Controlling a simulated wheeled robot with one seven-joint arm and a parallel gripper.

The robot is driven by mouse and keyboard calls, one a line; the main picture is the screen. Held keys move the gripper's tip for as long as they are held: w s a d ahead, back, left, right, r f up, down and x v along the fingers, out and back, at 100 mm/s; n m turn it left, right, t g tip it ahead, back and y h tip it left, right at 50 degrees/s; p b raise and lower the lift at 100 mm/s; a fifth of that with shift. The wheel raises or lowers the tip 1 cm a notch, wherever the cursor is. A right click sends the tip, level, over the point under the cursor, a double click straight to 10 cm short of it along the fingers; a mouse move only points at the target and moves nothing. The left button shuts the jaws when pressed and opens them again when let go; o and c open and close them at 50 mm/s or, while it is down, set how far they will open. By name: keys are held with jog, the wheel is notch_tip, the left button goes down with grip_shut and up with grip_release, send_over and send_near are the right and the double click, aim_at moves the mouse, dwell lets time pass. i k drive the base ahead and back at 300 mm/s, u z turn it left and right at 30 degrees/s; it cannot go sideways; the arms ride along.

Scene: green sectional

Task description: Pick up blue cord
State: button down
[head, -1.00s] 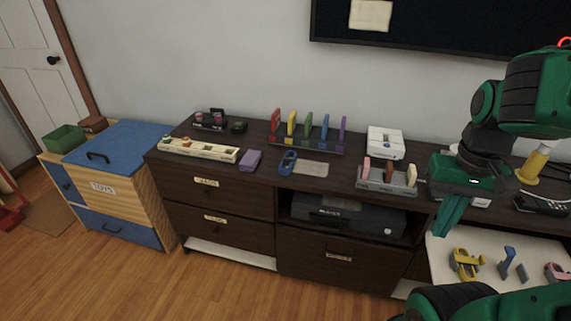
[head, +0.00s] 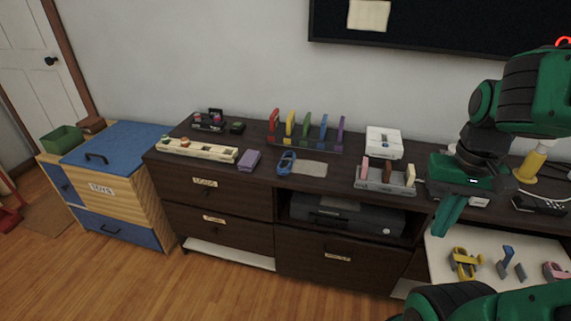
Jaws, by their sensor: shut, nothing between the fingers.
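A blue looped item (head: 287,162), which looks like the blue cord, lies on the dark cabinet top (head: 335,183) near its front edge. It sits just left of a flat grey pad (head: 310,169). My gripper (head: 440,231) is at the right, pointing down in front of the cabinet and above the pale open drawer. Its green fingers are together and empty. It is well to the right of the blue item and apart from it.
A grey rack with upright pieces (head: 386,181) stands between my gripper and the blue item. A purple block (head: 249,160) lies left of the blue item. A row of coloured uprights (head: 305,130) stands behind. An open drawer (head: 440,256) holds several tools.

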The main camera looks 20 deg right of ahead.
aim_at(284, 162)
jog(key=z, duration=0.2)
jog(key=i, duration=0.95)
